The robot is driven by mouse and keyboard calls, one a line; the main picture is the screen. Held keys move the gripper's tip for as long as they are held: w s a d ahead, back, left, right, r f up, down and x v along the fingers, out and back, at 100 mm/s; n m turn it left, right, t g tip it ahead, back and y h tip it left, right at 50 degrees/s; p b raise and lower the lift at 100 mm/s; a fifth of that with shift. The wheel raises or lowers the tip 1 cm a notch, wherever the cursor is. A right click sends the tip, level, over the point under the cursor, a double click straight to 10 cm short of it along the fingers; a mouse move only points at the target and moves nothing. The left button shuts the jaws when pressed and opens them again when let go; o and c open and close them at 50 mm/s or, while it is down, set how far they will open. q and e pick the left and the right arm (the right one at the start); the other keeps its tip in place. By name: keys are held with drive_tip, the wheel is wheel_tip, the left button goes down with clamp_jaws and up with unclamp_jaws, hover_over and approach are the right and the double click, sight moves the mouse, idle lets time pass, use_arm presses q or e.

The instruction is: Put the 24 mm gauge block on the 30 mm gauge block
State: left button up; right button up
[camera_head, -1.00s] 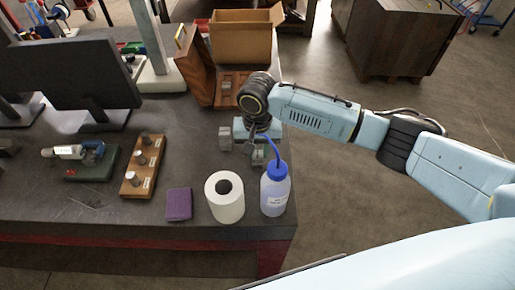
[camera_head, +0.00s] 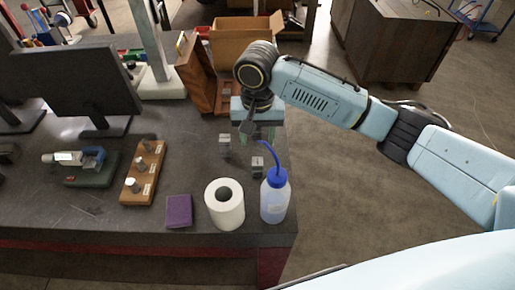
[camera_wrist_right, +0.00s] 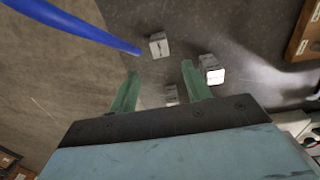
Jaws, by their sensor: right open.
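Several small grey steel gauge blocks stand on the dark bench. One block (camera_head: 225,146) is left of my right gripper (camera_head: 259,133) in the head view, and another (camera_head: 257,168) is nearer the wash bottle. The wrist view shows one block (camera_wrist_right: 159,46) beyond the fingertips, one with a bright white face (camera_wrist_right: 211,70) to the right, and a third (camera_wrist_right: 171,94) low between the fingers, partly hidden. My right gripper is open and empty, its green fingers (camera_wrist_right: 160,72) apart. I cannot read which block is 24 mm or 30 mm. My left gripper is out of view.
A wash bottle (camera_head: 274,198) with a blue spout, a paper roll (camera_head: 225,204) and a purple pad (camera_head: 179,211) stand near the front edge. A wooden pin stand (camera_head: 143,172) and a micrometer (camera_head: 88,157) are left. A cardboard box (camera_head: 245,42) is behind.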

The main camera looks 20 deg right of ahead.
wheel_tip(320, 180, up, 4)
drive_tip(key=shift+f, duration=0.1)
drive_tip(key=shift+f, duration=0.1)
idle(0.4)
